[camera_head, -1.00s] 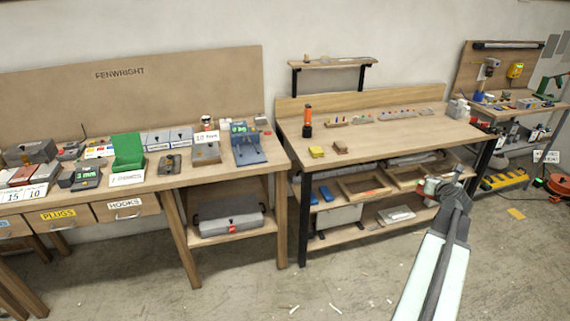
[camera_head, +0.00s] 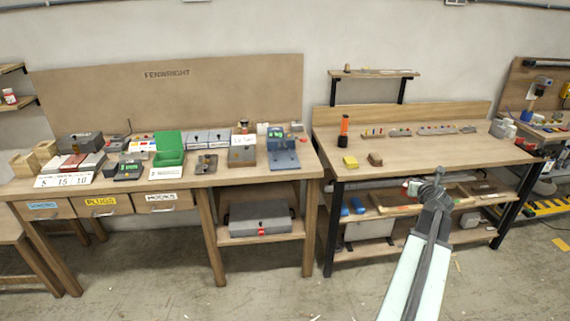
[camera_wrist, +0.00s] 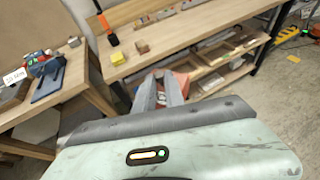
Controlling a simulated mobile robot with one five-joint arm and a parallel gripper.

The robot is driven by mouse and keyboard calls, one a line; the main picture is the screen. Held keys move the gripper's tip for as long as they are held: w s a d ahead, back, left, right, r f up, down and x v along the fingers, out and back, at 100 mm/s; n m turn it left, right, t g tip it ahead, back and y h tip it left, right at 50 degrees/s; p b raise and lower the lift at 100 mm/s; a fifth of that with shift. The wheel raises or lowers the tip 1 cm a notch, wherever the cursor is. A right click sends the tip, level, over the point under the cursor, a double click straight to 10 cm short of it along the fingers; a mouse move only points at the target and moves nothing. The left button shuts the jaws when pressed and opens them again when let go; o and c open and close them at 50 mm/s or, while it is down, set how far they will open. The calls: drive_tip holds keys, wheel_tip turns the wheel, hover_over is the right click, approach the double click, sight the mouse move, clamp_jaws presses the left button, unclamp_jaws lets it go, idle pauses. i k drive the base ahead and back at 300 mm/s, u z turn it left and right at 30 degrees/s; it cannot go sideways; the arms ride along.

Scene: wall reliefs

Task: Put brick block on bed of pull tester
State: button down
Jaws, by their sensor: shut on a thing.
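My gripper (camera_head: 424,186) is in front of the right bench, shown small in the head view. In the wrist view my gripper (camera_wrist: 166,82) is shut on a reddish piece, the brick block (camera_wrist: 183,80), mostly hidden by the fingers. The pull tester looks to be the blue device with a green display (camera_head: 283,152) at the right end of the left bench. Its flat blue bed faces the front and looks bare. The pull tester (camera_wrist: 46,78) also shows at the left of the wrist view, well apart from my gripper.
The right bench (camera_head: 440,150) carries an orange-and-black torch (camera_head: 344,130), a yellow block (camera_head: 350,162) and a brown block (camera_head: 375,159). The floor in front is mostly clear.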

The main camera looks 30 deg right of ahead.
sight(285, 164)
drive_tip(key=i, duration=1.6)
drive_tip(key=u, duration=0.05)
